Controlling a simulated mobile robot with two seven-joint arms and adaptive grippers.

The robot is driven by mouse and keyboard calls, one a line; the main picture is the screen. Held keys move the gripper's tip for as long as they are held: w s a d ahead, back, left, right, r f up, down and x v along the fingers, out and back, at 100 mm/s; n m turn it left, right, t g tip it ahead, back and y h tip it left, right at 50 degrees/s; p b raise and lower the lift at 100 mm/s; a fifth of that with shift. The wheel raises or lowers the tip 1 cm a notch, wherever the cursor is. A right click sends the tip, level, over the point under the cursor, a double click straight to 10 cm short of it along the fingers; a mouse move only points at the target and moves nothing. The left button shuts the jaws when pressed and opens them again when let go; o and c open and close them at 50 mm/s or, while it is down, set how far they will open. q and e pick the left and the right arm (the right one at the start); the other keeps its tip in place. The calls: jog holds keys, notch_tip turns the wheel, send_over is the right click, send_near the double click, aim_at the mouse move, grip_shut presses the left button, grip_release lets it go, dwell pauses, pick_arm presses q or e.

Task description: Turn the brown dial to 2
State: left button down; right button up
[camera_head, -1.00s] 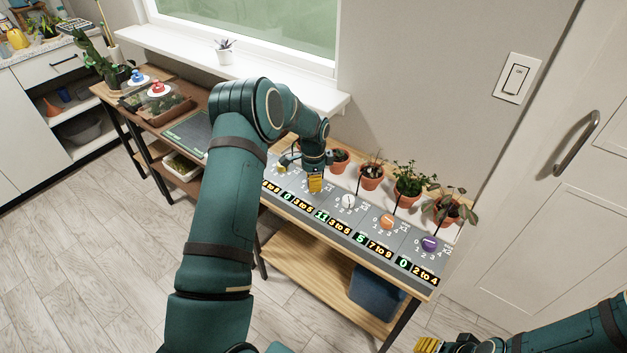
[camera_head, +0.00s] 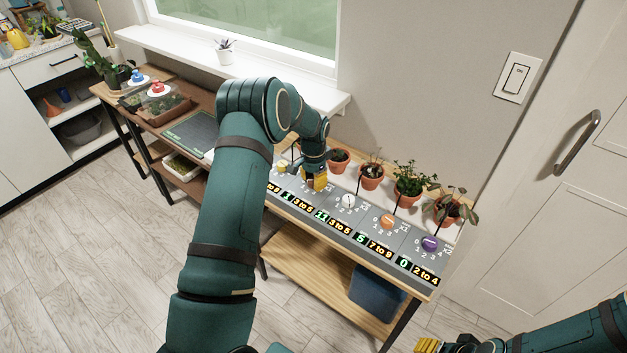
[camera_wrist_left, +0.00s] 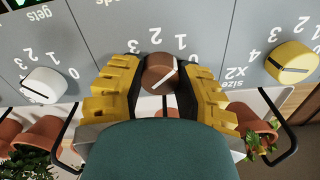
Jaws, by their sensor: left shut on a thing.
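The brown dial (camera_wrist_left: 160,72) sits on the grey panel (camera_wrist_left: 215,22) and shows between my left gripper's yellow fingers in the left wrist view. The left gripper (camera_wrist_left: 158,88) is shut on it. A pale line crosses the dial's edge; which number it points at is unclear. Digits 1, 2 and 3 are printed around it. In the head view my left gripper (camera_head: 316,181) is low over the panel and hides the brown dial. My right gripper (camera_head: 428,345) is partly in view at the bottom edge, away from the panel; its jaw state is unclear.
A white dial (camera_wrist_left: 45,85) and a yellow dial (camera_wrist_left: 292,62) flank the brown one. An orange dial (camera_head: 387,221) and a purple dial (camera_head: 429,243) are further right. Several potted plants (camera_head: 410,184) stand behind the panel, close to the hand.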

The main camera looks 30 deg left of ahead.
aim_at(313, 180)
pick_arm(q)
jog(key=n, duration=0.5)
jog(key=shift+n, duration=0.3)
jog(key=shift+s+f+n, duration=0.1)
jog(key=shift+n, duration=2)
jog(key=c, duration=0.5)
grip_release()
notch_tip(313, 180, up, 12)
jog(key=shift+r, duration=0.1)
